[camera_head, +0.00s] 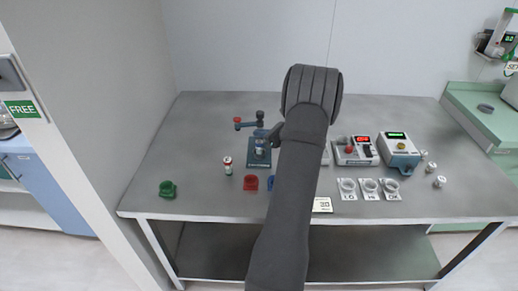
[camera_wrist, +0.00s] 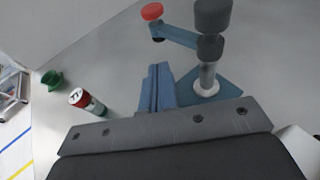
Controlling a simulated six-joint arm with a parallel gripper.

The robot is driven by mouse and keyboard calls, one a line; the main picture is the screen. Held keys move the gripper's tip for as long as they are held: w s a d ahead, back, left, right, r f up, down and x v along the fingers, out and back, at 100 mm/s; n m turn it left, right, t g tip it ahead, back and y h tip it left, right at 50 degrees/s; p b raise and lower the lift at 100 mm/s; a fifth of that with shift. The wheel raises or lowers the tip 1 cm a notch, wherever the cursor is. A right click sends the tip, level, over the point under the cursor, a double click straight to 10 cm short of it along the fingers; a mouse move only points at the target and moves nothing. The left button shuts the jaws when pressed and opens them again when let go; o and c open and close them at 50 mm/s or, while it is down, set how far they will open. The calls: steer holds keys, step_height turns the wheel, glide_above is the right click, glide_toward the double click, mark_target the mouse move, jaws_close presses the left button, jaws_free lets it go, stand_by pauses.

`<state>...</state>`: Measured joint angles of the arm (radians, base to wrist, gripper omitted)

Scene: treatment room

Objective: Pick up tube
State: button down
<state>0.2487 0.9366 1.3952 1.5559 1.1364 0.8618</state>
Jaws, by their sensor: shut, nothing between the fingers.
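The tube (camera_head: 227,165) is a small cylinder with a red cap and a pale label. It stands on the grey table, left of the stand (camera_head: 258,158). In the wrist view the tube (camera_wrist: 88,102) shows a label that reads like T1, and its lower end looks green. My gripper (camera_wrist: 157,86) is shut and empty, with its blue-grey fingers together. In the wrist view it is to the right of the tube and apart from it, close to the stand's blue base. In the head view my arm hides most of the gripper.
The stand's post and side arm with a red knob (camera_wrist: 152,11) rise beside my fingers. A green holder (camera_head: 167,190) and a red holder (camera_head: 251,184) stand near the front. Devices (camera_head: 398,152) and labelled ring holders (camera_head: 369,188) are on the right. The table's left side is mostly clear.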

steer(key=c, duration=2.2)
jaws_free()
steer(key=c, duration=1)
jaws_free()
steer(key=shift+a, duration=0.1)
steer(key=s+a+n+g+h, duration=0.2)
steer(key=s+a+n+g, duration=0.2)
steer(key=a+n, duration=0.1)
step_height(320, 180, up, 11)
steer(key=n+h, duration=1.2)
steer(key=n, duration=0.2)
glide_above(259, 142)
steer(key=s+a, duration=0.4)
steer(key=s, duration=0.1)
steer(key=x, duration=0.7)
steer(key=d+x, duration=0.1)
steer(key=x, duration=0.3)
steer(key=shift+h, duration=0.3)
steer(key=shift+d+x, duration=0.15)
steer(key=shift+x, duration=1.25)
steer(key=shift+d+x, duration=0.2)
steer(key=shift+x, duration=1.2)
